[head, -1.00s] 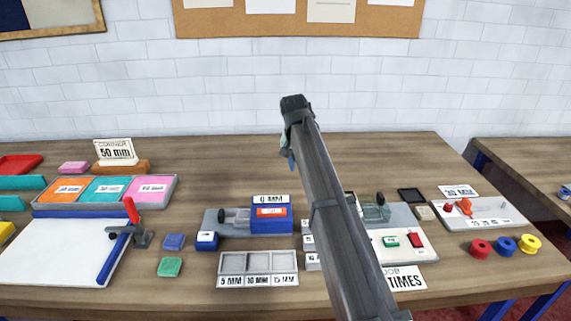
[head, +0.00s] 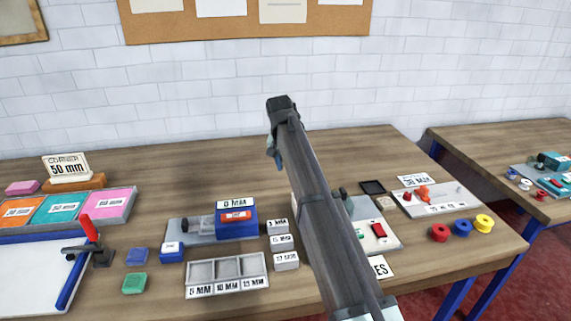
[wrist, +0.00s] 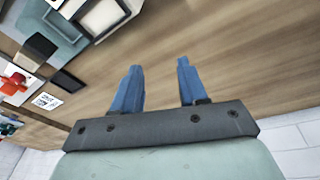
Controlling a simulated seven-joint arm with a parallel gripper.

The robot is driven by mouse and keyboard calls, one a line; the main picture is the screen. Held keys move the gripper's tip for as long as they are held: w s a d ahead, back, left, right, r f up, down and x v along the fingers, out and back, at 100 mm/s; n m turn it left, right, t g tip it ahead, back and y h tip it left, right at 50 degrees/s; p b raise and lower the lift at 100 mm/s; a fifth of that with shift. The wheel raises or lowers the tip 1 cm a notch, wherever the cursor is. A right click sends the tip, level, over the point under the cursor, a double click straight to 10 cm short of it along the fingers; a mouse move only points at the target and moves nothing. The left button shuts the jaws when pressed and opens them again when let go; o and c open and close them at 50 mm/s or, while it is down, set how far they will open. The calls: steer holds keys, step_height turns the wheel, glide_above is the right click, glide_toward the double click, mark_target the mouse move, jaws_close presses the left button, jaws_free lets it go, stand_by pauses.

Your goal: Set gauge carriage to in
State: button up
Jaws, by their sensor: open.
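A gauge with a grey base, a dark knob and a blue block (head: 236,222) stands at mid-table in the head view. The block bears a white card reading "0 MM" and a red tag. A second grey-based fixture with a dark knob (head: 343,193) is mostly hidden behind my arm. I cannot tell which of these holds the gauge carriage. My gripper (wrist: 160,78) is open in the wrist view, its blue fingers apart with only bare wood beyond them. In the head view, part of it shows beside the dark arm end, above the table's back half.
A grey three-bin tray (head: 228,273) and small white labelled blocks (head: 283,241) lie in front of the gauge. A black pad (head: 373,187), a white tray (head: 437,201) and coloured spools (head: 461,229) are on the right.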

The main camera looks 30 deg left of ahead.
steer(key=shift+s, duration=0.1)
step_height(320, 180, up, 4)
steer(key=n+g, duration=0.2)
steer(key=n, duration=0.2)
glide_above(184, 222)
step_height(184, 222, down, 13)
steer(key=shift+f, duration=0.1)
jaws_close()
stand_by(0.5)
